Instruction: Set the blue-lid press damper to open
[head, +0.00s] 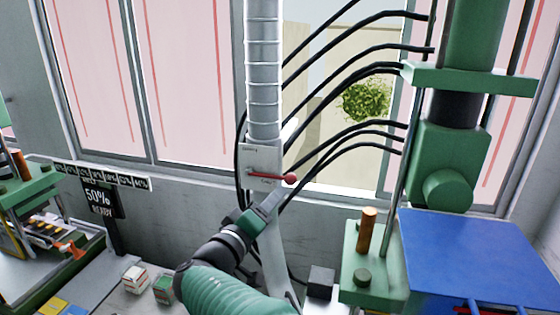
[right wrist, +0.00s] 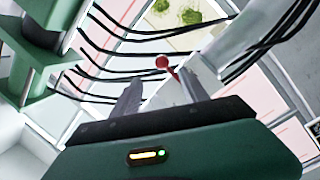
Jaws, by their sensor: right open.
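The damper is a pale plate (head: 258,158) on the vertical ribbed duct, with a thin red lever lying nearly level and its red knob (head: 290,178) at the right end. In the right wrist view the red knob (right wrist: 162,62) shows beyond and between the two fingers. My right gripper (head: 272,198) comes up from below and is open, just under the lever in the head view. In the right wrist view its fingers (right wrist: 160,88) stand apart with nothing visibly clamped between them. The blue-lid press (head: 478,258) stands at the right. My left gripper is not in view.
Several black hoses (head: 345,135) run from the duct to the green press column (head: 445,165) at the right. Two small boxes (head: 137,279) stand at the lower left, near another green machine (head: 25,195). A dark sign (head: 98,198) reads 50%. Windows line the back wall.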

